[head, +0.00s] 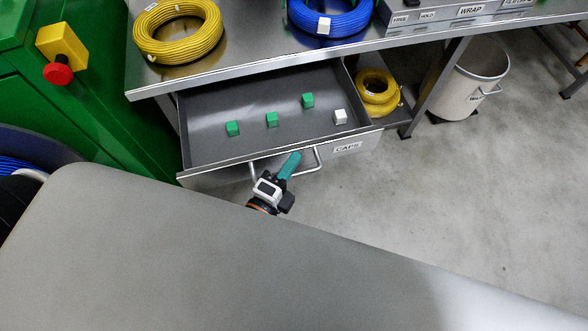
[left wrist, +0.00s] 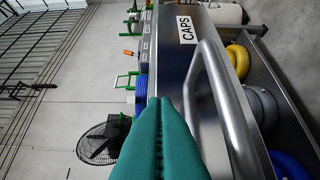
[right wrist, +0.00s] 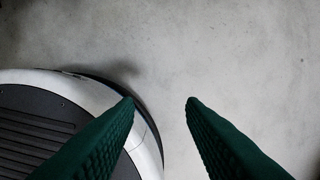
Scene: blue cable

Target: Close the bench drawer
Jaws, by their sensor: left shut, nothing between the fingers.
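The bench drawer (head: 200,150) stands pulled out below the bench top, with three green caps and a white one inside. Its front carries a CAPS label (head: 347,147) and a bar handle (head: 318,160). My left gripper (head: 292,160) is shut and empty at the drawer front, by the handle. In the left wrist view its green fingertips (left wrist: 162,101) are together close to the drawer front (left wrist: 178,60), beside the handle (left wrist: 222,95); whether they touch is unclear. My right gripper (right wrist: 161,99) shows only in the right wrist view, open and empty above the floor.
Yellow (head: 178,30) and blue (head: 330,18) cable coils lie on the bench top (head: 250,60). More yellow coils (head: 376,92) sit on a shelf right of the drawer. A bin (head: 470,85) stands right. A green machine (head: 70,110) stands left.

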